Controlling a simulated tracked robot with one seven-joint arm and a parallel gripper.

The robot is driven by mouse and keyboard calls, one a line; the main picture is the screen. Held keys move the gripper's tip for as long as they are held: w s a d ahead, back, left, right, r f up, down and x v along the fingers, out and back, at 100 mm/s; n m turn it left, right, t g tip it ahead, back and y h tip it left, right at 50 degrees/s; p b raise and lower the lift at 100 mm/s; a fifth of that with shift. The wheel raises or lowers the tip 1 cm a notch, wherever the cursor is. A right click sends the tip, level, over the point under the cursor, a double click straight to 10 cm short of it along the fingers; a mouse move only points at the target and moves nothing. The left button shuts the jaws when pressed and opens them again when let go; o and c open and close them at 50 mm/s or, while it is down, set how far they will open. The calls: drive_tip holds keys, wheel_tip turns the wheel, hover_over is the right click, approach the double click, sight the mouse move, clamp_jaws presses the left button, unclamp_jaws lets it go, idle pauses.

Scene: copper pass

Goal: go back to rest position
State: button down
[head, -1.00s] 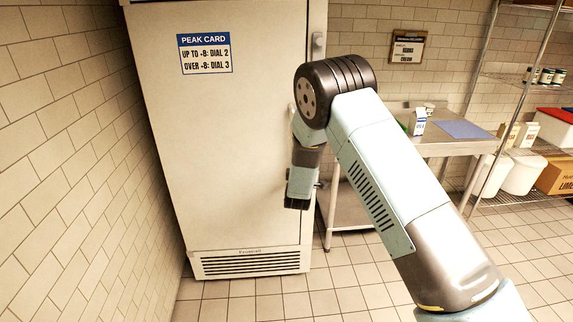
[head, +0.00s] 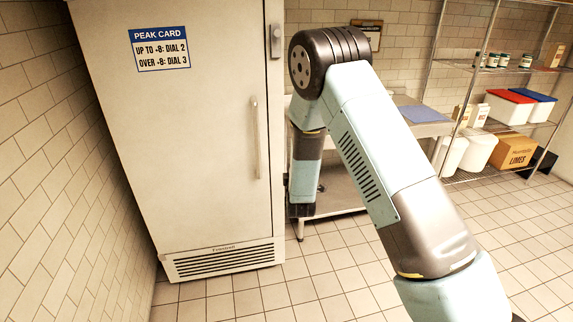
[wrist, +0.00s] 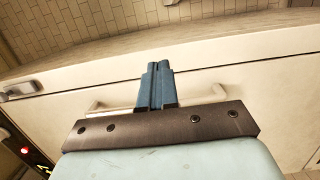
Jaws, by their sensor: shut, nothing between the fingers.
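My gripper (wrist: 158,72) shows in the wrist view with its two blue fingers together and nothing between them. In the head view my forearm hangs down from the elbow, and the fingers are hidden or too dark to make out at its lower end. A tall white fridge (head: 215,190) stands to the left with its door shut. Its long vertical handle (head: 257,140) is just left of my forearm, with a gap between them. The handle also shows in the wrist view (wrist: 215,92), behind the fingers; I cannot tell the distance.
A steel table (head: 335,195) stands behind my arm. A wire shelf (head: 480,125) at the right holds tubs and a LIMES box (head: 510,152). A tiled wall (head: 50,200) runs close along the left. The tiled floor at front is clear.

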drive_tip(key=s+d+r+m+g+h, duration=0.2)
drive_tip(key=d+r+m+h, duration=0.4)
drive_tip(key=d+r, duration=0.5)
drive_tip(key=s+d+r+m+g+h, duration=0.2)
drive_tip(key=s+d+r+m+h, duration=0.15)
drive_tip(key=d+r+h, duration=0.75)
drive_tip(key=s+d+r+m+g+y, duration=0.2)
drive_tip(key=s+d+m+g, duration=0.3)
drive_tip(key=d, duration=0.4)
drive_tip(key=s+d+r+m+g+y, duration=0.1)
drive_tip(key=s+d+m+g+y, duration=0.15)
drive_tip(key=s, duration=0.65)
drive_tip(key=s+d+r+m+g+y, duration=0.1)
drive_tip(key=s+d+r+g, duration=0.15)
drive_tip(key=s, duration=0.65)
drive_tip(key=s+a+r+t+y, duration=0.1)
drive_tip(key=s+a+y, duration=0.3)
drive_tip(key=s, duration=0.3)
drive_tip(key=s+a+r+m+y, duration=0.1)
drive_tip(key=s+a+y, duration=0.3)
drive_tip(key=s, duration=0.3)
drive_tip(key=shift+s+r+m+t+y, duration=0.3)
drive_tip(key=shift+s+t+y, duration=0.05)
drive_tip(key=shift+t+y, duration=0.1)
